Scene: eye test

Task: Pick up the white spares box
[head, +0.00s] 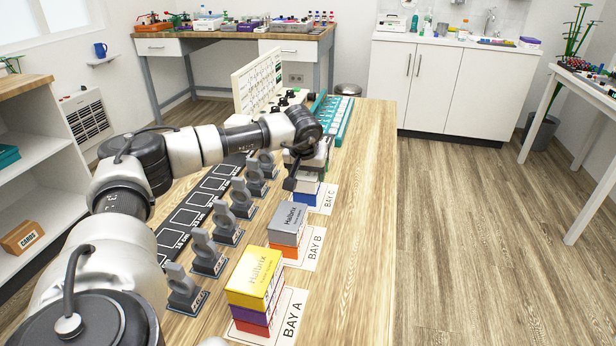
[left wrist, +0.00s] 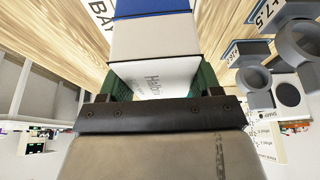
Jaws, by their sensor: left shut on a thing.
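The white spares box (left wrist: 150,40) is in the left wrist view, with printed lettering on its face towards the camera. My left gripper (left wrist: 162,82) is shut on it, with a green finger on each side. In the head view the gripper (head: 310,158) is over the stack at BAY C and covers much of the white box (head: 309,175). A blue box (head: 304,199) is directly below it; whether there is a gap between them I cannot tell. My right gripper is not in view.
A grey box (head: 288,220) stands on an orange one at BAY B. A yellow box (head: 255,273) tops the stack at BAY A. Several grey stands (head: 208,252) line the left side. A teal tray (head: 334,118) lies behind. The table's right side is clear.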

